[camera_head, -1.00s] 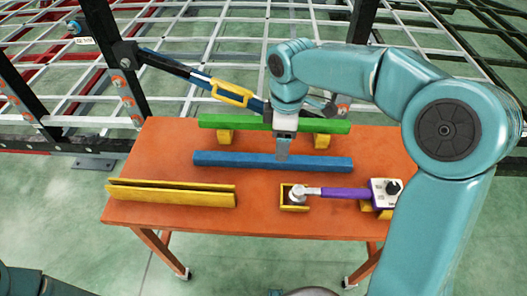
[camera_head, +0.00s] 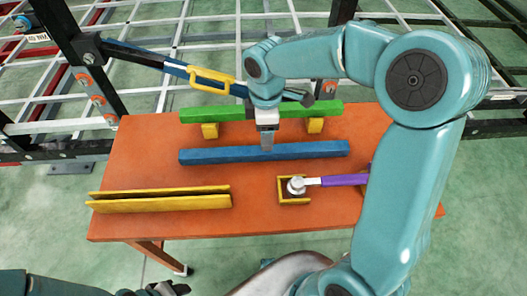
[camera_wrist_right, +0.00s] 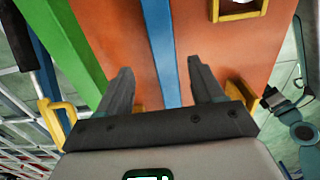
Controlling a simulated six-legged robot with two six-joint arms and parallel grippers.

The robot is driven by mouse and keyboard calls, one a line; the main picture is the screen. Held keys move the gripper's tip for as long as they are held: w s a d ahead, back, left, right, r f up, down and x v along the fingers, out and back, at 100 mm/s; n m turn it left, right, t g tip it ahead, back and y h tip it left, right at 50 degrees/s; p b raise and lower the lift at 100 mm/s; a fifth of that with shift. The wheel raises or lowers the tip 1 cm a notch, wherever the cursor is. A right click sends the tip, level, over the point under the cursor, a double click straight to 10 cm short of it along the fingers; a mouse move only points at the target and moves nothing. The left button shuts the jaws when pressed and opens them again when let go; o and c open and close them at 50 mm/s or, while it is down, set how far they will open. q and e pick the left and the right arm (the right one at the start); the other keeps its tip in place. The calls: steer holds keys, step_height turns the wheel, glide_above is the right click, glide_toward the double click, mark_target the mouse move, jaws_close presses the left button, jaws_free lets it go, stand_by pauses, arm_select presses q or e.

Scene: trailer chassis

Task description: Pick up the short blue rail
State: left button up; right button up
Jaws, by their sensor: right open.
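The short blue rail (camera_head: 315,150) lies lengthwise across the middle of the orange table. My right gripper (camera_head: 267,147) points down at the rail's middle in the head view. In the right wrist view the blue rail (camera_wrist_right: 158,30) runs between the two spread fingers of my right gripper (camera_wrist_right: 160,66), with a gap on each side. The right gripper is open and holds nothing. Part of my left gripper (camera_head: 165,289) shows at the bottom edge of the head view; its jaw opening is not clear.
A green rail (camera_head: 350,108) rests on yellow blocks (camera_head: 210,131) behind the blue rail. A yellow channel (camera_head: 160,202) lies at the front left of the orange table (camera_head: 150,160). A purple-handled tool (camera_head: 340,180) has its head in a yellow holder (camera_head: 295,201). The trailer frame stands behind.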

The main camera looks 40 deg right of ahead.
mark_target(265, 153)
steer(key=shift+s+f, duration=0.1)
steer(key=shift+f, duration=0.65)
steer(key=shift+w+f, duration=0.2)
steer(key=shift+f, duration=0.55)
steer(key=f, duration=0.4)
steer(key=shift+s+a+f, duration=0.2)
steer(key=shift+s, duration=0.1)
steer(key=shift+w+f, duration=0.1)
steer(key=shift+f, duration=0.05)
jaws_close()
